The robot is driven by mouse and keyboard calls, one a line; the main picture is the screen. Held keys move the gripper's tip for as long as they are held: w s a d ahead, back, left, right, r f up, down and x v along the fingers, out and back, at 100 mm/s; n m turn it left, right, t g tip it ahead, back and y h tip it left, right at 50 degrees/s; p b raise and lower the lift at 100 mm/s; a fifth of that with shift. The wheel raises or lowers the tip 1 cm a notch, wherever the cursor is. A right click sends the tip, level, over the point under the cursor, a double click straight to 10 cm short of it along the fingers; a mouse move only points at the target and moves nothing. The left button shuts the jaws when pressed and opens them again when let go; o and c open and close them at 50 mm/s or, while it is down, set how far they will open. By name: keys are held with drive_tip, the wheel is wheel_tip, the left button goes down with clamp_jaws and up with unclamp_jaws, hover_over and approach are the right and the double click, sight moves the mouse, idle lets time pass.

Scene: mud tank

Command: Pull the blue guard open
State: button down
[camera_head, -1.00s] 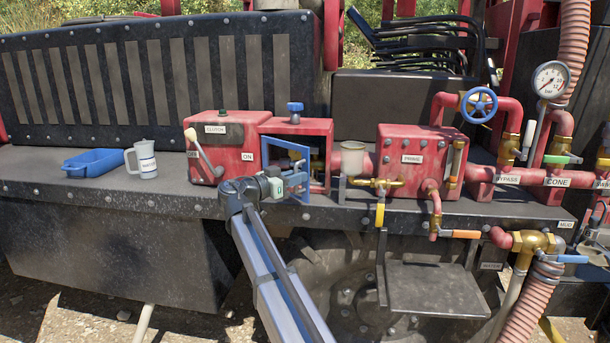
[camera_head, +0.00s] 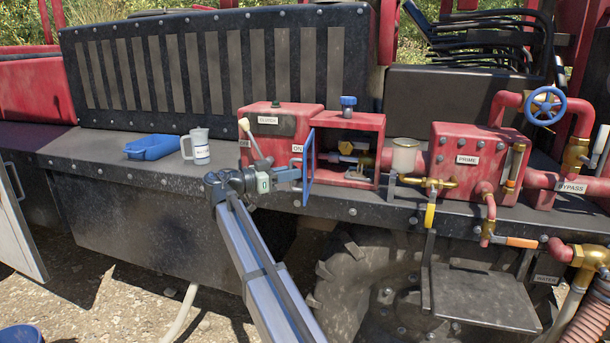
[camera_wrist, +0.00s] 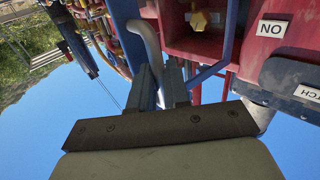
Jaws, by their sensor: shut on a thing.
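The blue guard (camera_head: 309,166) is a framed door on the front of a red box (camera_head: 362,144). It stands swung out, nearly edge-on in the head view, and the box's inside with brass and metal fittings shows. My gripper (camera_head: 296,174) is at the guard's left side, shut on its grey handle. In the wrist view my gripper (camera_wrist: 160,84) has its fingers closed around the curved grey handle (camera_wrist: 146,42), with the blue frame (camera_wrist: 226,38) just beside it. The exact finger contact is partly hidden.
The red clutch box (camera_head: 283,128) with a cream-knobbed lever (camera_head: 252,138) stands close left of the guard. A mug (camera_head: 197,147) and blue tray (camera_head: 152,145) sit farther left. Red piping and a clear cup (camera_head: 404,156) are to the right.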

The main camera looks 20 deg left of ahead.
drive_tip(key=shift+w+a+r+m+g+h, duration=0.1)
drive_tip(key=shift+w+a+m+g+h, duration=0.1)
drive_tip(key=shift+a+m+g+h, duration=0.35)
drive_tip(key=shift+w+a+f+m+g+h, duration=0.15)
drive_tip(key=shift+a+g, duration=0.25)
drive_tip(key=shift+a, duration=0.4)
drive_tip(key=shift+w+a+r+m+g+h, duration=0.15)
drive_tip(key=shift+w+a+m+g+h, duration=0.25)
drive_tip(key=shift+a, duration=0.3)
drive_tip(key=shift+s, duration=0.15)
drive_tip(key=c, duration=1.4)
unclamp_jaws()
drive_tip(key=shift+d, duration=0.1)
drive_tip(key=shift+o, duration=0.4)
drive_tip(key=shift+s, duration=0.1)
drive_tip(key=v, duration=1.4)
